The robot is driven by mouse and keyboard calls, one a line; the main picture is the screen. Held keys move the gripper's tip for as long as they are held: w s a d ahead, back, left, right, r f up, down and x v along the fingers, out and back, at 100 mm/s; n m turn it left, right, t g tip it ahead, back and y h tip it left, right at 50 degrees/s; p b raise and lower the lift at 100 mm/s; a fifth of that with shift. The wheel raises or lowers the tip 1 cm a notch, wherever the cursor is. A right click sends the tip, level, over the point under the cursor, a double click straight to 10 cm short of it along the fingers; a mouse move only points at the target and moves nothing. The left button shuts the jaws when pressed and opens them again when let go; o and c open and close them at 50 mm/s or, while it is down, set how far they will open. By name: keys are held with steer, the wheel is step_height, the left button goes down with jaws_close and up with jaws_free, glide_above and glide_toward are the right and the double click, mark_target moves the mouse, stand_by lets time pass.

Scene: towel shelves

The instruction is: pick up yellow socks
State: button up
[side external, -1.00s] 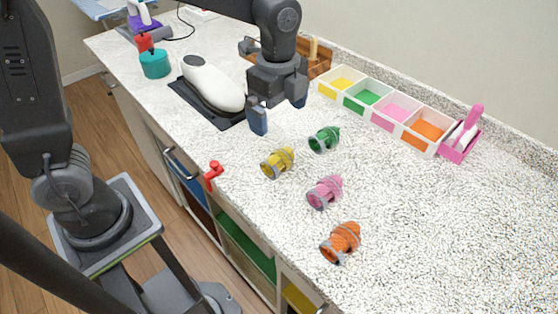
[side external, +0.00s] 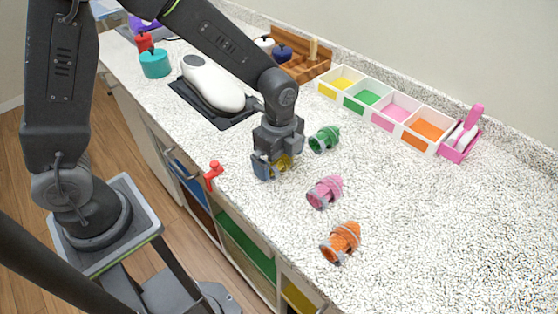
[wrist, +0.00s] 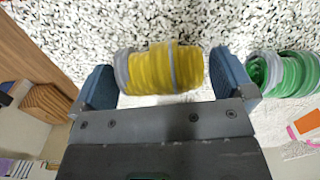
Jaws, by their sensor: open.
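The yellow socks (wrist: 150,70) are a rolled bundle with grey bands, lying on the speckled counter. In the wrist view they sit between the two blue fingertips of my gripper (wrist: 165,85), with a visible gap to the right finger and little or none to the left. In the side view my gripper (side external: 272,167) is down over the yellow socks (side external: 284,162), which it partly hides. The gripper is open. I cannot tell whether the left finger touches the socks.
Green socks (side external: 324,139) lie close to the right of my gripper. Pink socks (side external: 325,191) and orange socks (side external: 341,242) lie nearer the front. Bins with coloured compartments (side external: 385,108) line the wall. A red tap-like handle (side external: 212,175) stands at the counter edge. The right counter is clear.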

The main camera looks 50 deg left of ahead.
steer(key=shift+f, duration=0.5)
steer(key=c, duration=0.8)
steer(key=shift+r, duration=0.1)
